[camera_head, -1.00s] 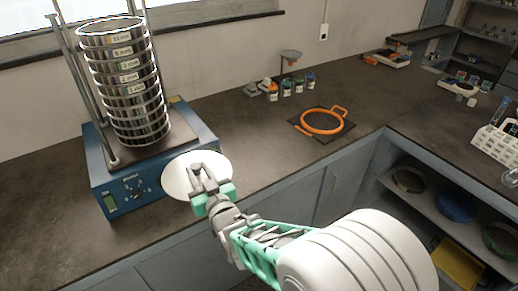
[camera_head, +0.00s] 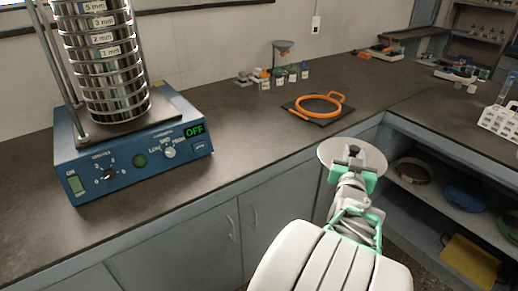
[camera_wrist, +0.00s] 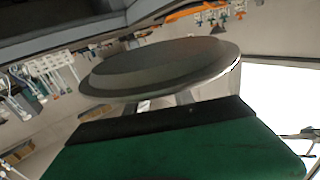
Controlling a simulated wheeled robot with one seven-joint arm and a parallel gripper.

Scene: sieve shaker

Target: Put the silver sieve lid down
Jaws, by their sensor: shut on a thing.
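The silver sieve lid (camera_head: 334,151) is a pale round disc held by my gripper (camera_head: 354,158) in the head view. It is in front of the counter's front edge, near the inner corner. In the wrist view the lid (camera_wrist: 160,66) fills the middle as a grey stepped disc above the green gripper body (camera_wrist: 180,150). My gripper is shut on it; the fingertips are mostly hidden behind the lid. The sieve stack (camera_head: 103,62) stands on the blue shaker (camera_head: 150,165) at the left, its top cut off by the picture edge. The shaker display reads OFF.
A white rack (camera_head: 499,122) is at the right. The counter (camera_head: 245,125) between shaker and ring is bare. Open shelves (camera_head: 400,200) sit below.

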